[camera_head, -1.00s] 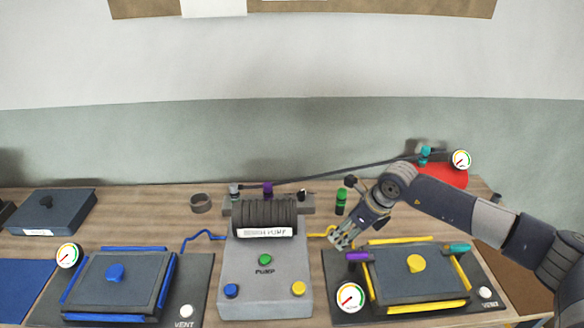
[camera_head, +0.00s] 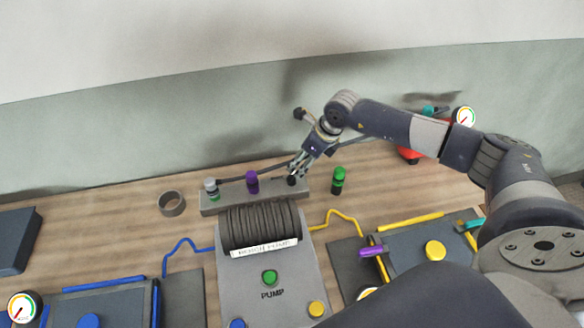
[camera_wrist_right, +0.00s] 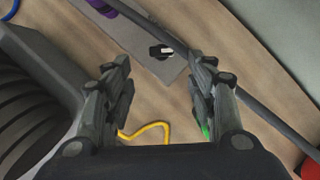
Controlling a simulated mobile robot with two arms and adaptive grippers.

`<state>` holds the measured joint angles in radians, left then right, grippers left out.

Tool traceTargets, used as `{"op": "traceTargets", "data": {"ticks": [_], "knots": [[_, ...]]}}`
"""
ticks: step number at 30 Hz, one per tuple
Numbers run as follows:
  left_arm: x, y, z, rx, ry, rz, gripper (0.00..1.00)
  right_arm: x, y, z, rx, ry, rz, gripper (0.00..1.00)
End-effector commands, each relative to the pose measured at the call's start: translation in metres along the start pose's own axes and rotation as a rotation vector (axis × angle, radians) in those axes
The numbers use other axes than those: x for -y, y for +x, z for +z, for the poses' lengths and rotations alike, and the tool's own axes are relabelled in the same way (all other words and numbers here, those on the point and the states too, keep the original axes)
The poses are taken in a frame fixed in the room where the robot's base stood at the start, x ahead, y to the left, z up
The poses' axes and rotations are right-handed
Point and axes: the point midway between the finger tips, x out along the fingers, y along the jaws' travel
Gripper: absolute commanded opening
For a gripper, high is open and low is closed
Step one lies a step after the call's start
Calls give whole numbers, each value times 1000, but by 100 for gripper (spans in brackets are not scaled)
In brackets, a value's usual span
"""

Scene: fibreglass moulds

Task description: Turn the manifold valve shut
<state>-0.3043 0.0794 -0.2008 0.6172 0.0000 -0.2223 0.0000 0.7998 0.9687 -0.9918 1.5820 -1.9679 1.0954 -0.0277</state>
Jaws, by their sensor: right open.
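The grey manifold bar (camera_head: 232,195) lies on the bench behind the pump. A purple fitting (camera_head: 252,181) stands at its middle. A small black valve knob (camera_head: 292,180) sits near its right end. In the right wrist view the black knob (camera_wrist_right: 160,51) has a white mark and stands on the bar (camera_wrist_right: 120,35), ahead of the fingertips. My right gripper (camera_head: 297,170) is open and empty just above this end of the bar. In the wrist view the open fingers (camera_wrist_right: 158,64) frame the space in front of the knob, with no contact visible. My left gripper is out of view.
The pump (camera_head: 265,305) with its black hose coil (camera_head: 260,222) stands in front of the bar. A green-topped fitting (camera_head: 339,180) stands right of it. A dark hose (camera_wrist_right: 250,105) runs beside the right finger. A grey ring (camera_head: 172,203) lies left; bench around it is clear.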

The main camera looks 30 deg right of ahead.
Motion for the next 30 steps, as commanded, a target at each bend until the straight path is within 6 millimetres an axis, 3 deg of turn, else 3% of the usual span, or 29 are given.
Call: {"op": "traceTargets", "data": {"ticks": [6, 13, 18, 27, 28, 30], "knots": [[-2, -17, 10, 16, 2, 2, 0, -1, 38, 1, -2, 2, 3, 52], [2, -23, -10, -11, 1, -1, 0, 0, 67, 1, 0, 1, 1, 52], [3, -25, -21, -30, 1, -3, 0, 0, 77, 0, 0, -1, 0, 52], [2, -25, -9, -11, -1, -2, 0, 0, 79, 0, 0, -1, 0, 52], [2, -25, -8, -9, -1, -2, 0, 0, 79, 0, 0, -1, 0, 49], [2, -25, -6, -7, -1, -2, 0, 0, 79, 0, 0, -1, 0, 33]]}}
